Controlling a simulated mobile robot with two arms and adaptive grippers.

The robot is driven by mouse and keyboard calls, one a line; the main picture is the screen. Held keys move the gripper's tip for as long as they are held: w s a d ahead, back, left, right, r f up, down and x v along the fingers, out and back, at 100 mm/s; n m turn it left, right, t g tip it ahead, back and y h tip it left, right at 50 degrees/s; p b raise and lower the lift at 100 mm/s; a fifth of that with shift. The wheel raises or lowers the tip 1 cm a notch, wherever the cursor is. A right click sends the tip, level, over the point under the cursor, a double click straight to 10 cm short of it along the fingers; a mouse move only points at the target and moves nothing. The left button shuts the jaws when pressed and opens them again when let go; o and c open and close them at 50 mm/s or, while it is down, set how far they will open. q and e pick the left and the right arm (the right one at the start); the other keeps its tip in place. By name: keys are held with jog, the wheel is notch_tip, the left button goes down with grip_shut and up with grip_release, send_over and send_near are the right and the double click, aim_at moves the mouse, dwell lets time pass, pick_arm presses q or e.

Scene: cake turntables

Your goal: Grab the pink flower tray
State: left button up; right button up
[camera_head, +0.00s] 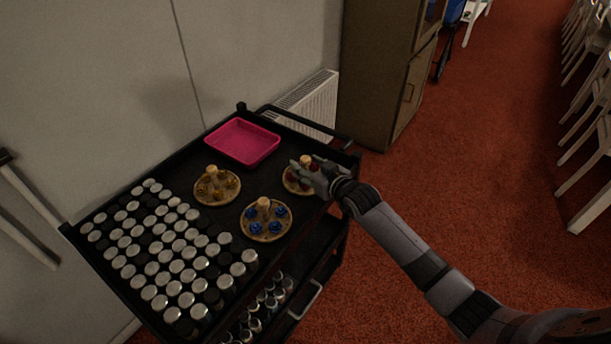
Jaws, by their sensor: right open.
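My right gripper (305,166) is open over the round wooden turntable with red or pink flowers (291,182), at the right side of the black cart's top. The gripper and wrist hide part of this tray, and I cannot tell whether the fingers touch its central knob (306,158). A turntable with blue flowers (265,219) stands in front of it, and one with yellow flowers (217,185) stands to the left. My left gripper is out of view.
A bright pink rectangular tray (242,141) sits at the back of the black cart (287,257). Many silver and black lidded jars (160,255) fill the cart's left part. A wall and radiator (308,101) are behind; a brown cabinet (385,75) stands at the back right.

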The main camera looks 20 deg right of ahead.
jog(key=shift+x, duration=0.75)
grip_shut()
